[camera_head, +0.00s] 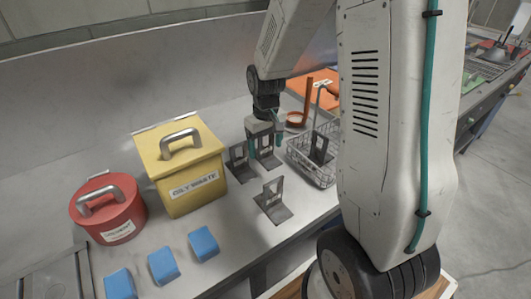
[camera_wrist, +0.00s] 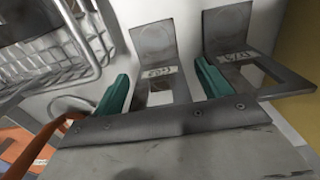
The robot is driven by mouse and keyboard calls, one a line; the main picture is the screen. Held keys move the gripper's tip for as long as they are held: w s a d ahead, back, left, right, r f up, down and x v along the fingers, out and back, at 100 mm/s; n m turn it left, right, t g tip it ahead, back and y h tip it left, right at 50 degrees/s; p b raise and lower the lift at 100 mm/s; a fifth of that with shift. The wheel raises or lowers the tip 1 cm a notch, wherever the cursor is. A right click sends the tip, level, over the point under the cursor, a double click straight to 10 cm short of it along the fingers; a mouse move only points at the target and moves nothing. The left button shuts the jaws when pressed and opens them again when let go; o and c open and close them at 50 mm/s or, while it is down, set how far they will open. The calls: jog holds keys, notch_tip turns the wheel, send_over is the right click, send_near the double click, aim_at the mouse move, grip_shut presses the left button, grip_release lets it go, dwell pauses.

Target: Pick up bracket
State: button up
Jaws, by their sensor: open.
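Several dark grey L-shaped metal brackets with cut-out windows are in the head view. One bracket (camera_head: 264,150) stands below my gripper (camera_head: 265,140), with a second bracket (camera_head: 238,164) just left of it. A third bracket (camera_head: 273,200) stands nearer the front edge. Another bracket (camera_head: 318,148) is in the wire basket. In the wrist view my gripper (camera_wrist: 163,78) is open, its two teal fingers on either side of a labelled bracket (camera_wrist: 154,45). A neighbouring bracket (camera_wrist: 229,30) is close to the right finger. I cannot tell whether the fingers touch anything.
The wire basket (camera_head: 303,165) is close at right; it also shows in the wrist view (camera_wrist: 60,45). A yellow oily-waste bin (camera_head: 180,165), a red can (camera_head: 110,212) and blue blocks (camera_head: 163,266) are at left. Orange items (camera_head: 297,118) lie behind. The bench front is partly clear.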

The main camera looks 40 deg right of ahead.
jog(key=shift+r, duration=0.1)
jog(key=c, duration=1.3)
